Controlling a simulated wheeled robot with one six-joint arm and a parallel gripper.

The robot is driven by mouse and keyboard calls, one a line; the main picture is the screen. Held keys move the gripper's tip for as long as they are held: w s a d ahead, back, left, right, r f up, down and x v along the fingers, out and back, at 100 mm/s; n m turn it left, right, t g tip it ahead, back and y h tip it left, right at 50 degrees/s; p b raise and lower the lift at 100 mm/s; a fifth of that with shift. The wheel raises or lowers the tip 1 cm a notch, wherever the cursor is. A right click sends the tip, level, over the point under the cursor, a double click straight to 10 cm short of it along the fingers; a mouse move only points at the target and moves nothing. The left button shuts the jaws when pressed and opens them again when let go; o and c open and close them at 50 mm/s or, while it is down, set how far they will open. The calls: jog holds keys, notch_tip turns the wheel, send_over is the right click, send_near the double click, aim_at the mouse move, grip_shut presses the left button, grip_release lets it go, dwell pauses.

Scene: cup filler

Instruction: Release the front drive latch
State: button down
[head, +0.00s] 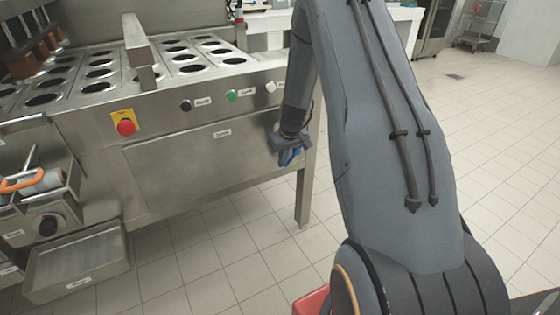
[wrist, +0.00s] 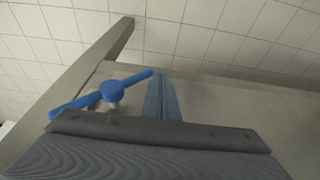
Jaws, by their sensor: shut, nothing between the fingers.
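The drive latch, a blue two-armed handle (wrist: 112,92) on a pale round stem, shows in the wrist view just left of my fingers. Its bar is tilted, with the right end higher in the picture and close to the fingertips; I cannot tell whether they touch. My gripper (wrist: 161,86) is shut and empty, its two blue-grey fingers side by side. In the head view my gripper (head: 290,156) is low by the right end of the machine's front panel. The latch cannot be told apart from the blue fingers there.
The steel filling machine (head: 190,150) has rows of round cup holes on top. Its front carries a red stop button (head: 126,127), a green button (head: 231,95) and other knobs. A metal tray (head: 78,268) sits low at left. Tiled floor is free in front and right.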

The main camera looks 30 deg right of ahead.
jog(key=shift+d+f+b, duration=0.15)
jog(key=shift+f+b, duration=0.3)
jog(key=shift+f, duration=0.15)
dwell(0.3)
jog(key=s+a+r+p, duration=0.2)
jog(key=s+a+r, duration=0.1)
jog(key=a+r, duration=0.5)
jog(key=a, duration=0.2)
jog(key=shift+a+p, duration=0.3)
jog(key=shift+a, duration=0.1)
jog(key=shift+s, duration=0.15)
